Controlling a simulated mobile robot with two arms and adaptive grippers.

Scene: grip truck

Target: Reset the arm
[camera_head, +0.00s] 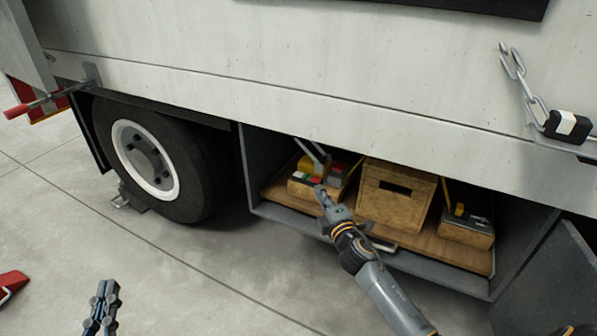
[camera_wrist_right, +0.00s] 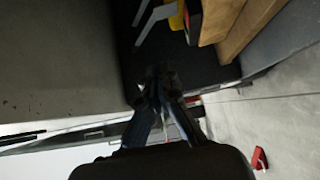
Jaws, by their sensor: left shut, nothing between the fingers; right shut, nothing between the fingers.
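My right arm reaches in from the lower right of the head view. Its gripper (camera_head: 322,192) is shut and empty, in front of the truck's open side compartment (camera_head: 370,262). In the right wrist view the shut fingers (camera_wrist_right: 162,74) point towards the dark compartment interior. My left gripper (camera_head: 103,298) is shut and empty, low at the left of the head view over the concrete floor; its arm is out of view.
The compartment holds a wooden box (camera_head: 397,198) between two open-topped boxes, a left one (camera_head: 303,188) and a right one (camera_head: 466,232), with tools. A wheel (camera_head: 150,160) stands left. A chain (camera_head: 515,68) hangs upper right. A door (camera_head: 548,285) is open lower right.

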